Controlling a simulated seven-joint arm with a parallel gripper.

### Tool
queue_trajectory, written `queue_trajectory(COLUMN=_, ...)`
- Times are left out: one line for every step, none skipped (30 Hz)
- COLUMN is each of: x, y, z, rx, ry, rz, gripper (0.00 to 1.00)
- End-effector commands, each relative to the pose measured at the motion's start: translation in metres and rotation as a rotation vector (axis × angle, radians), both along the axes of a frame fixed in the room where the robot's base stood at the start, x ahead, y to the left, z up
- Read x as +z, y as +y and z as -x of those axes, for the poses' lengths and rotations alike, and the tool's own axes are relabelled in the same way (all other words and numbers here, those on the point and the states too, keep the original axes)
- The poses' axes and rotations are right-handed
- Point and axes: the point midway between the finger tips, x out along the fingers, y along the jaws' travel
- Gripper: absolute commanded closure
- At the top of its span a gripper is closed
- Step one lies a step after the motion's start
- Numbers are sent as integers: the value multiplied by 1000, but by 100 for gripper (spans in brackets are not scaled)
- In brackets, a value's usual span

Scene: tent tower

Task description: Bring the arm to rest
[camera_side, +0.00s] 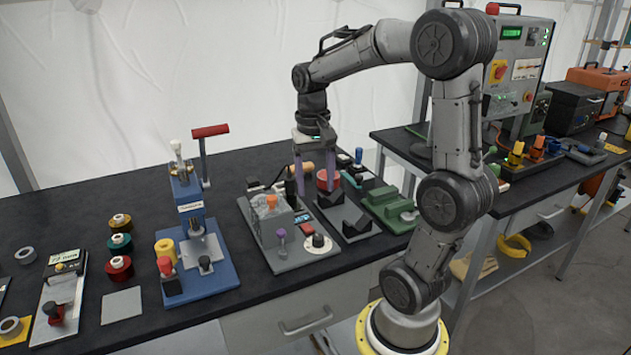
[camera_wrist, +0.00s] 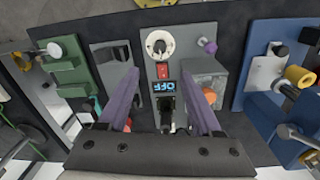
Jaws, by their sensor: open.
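My gripper (camera_side: 315,190) hangs from the arm with its two purple fingers pointing down. In the wrist view my gripper (camera_wrist: 162,85) has its fingers apart, with nothing between them. It is over the back part of a grey control unit (camera_side: 290,248), beside a red bowl-like part (camera_side: 328,180). The control unit bears a round dial (camera_wrist: 158,44), a red switch (camera_wrist: 163,71) and a small display (camera_wrist: 165,87) that reads OFF. A purple knob (camera_side: 281,236) and an orange knob (camera_side: 271,202) also stand on it. I cannot tell the exact height of the fingertips.
A blue press (camera_side: 195,250) with a red-handled lever (camera_side: 210,131) stands to the left. A green fixture (camera_side: 390,208) and a grey block fixture (camera_side: 345,220) are to the right. Spools (camera_side: 119,268) stand farther left. A tall grey cabinet (camera_side: 518,70) is behind my arm. Bare bench shows at the front.

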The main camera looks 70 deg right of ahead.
Motion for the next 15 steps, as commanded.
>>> queue_trajectory(x=1, y=0, z=0, rx=0, ry=0, rz=0, gripper=34)
queue_trajectory(x=1, y=0, z=0, rx=0, ry=0, rz=0, gripper=34)
queue_trajectory(x=0, y=0, z=0, rx=0, ry=0, rz=0, gripper=34)
queue_trajectory(x=0, y=0, z=0, rx=0, ry=0, rz=0, gripper=34)
queue_trajectory(x=0, y=0, z=0, rx=0, ry=0, rz=0, gripper=34)
queue_trajectory(x=0, y=0, z=0, rx=0, ry=0, rz=0, gripper=34)
queue_trajectory(x=0, y=0, z=0, rx=0, ry=0, rz=0, gripper=34)
queue_trajectory(x=0, y=0, z=0, rx=0, ry=0, rz=0, gripper=34)
queue_trajectory(x=0, y=0, z=0, rx=0, ry=0, rz=0, gripper=34)
queue_trajectory(x=0, y=0, z=0, rx=0, ry=-1, rz=1, gripper=34)
queue_trajectory(x=0, y=0, z=0, rx=0, ry=0, rz=0, gripper=34)
queue_trajectory(x=0, y=0, z=0, rx=2, ry=-1, rz=1, gripper=34)
queue_trajectory(x=0, y=1, z=-1, rx=5, ry=0, rz=1, gripper=34)
queue_trajectory(x=1, y=3, z=-2, rx=13, ry=-2, rz=2, gripper=34)
queue_trajectory(x=3, y=7, z=-5, rx=30, ry=-9, rz=6, gripper=34)
